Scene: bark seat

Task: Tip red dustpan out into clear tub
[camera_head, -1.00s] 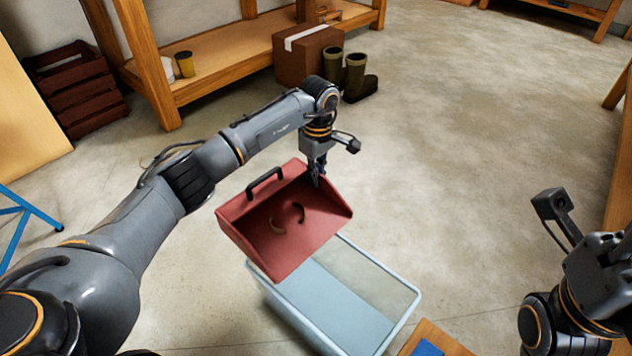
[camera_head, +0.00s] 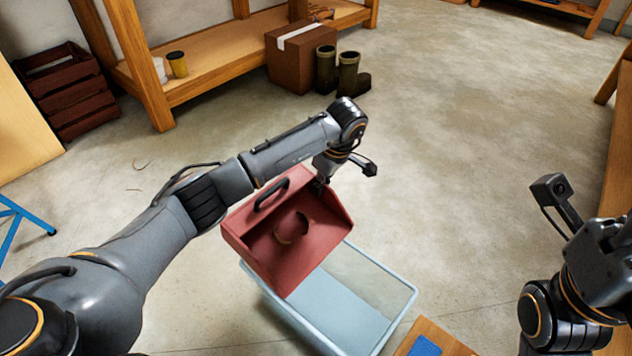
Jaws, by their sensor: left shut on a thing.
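The red dustpan (camera_head: 320,239) hangs over the left back part of the clear tub (camera_head: 402,306), tilted with its open lip low toward the tub. A few brown curled shavings (camera_head: 291,233) lie in the pan. Its black handle (camera_head: 271,194) is at its upper left. My left gripper (camera_head: 321,184) is shut on the dustpan at its upper edge; its fingertips are partly hidden. The tub stands on the floor, and the part of its floor that shows looks empty. My right arm shows at the right edge, but its gripper fingers are not in view.
A wooden piece with a blue patch (camera_head: 427,346) lies right of the tub. Thin shavings (camera_head: 140,165) lie on the floor at left. A cardboard box (camera_head: 301,58), boots (camera_head: 340,70) and a dark crate (camera_head: 70,90) stand behind. Floor at centre right is clear.

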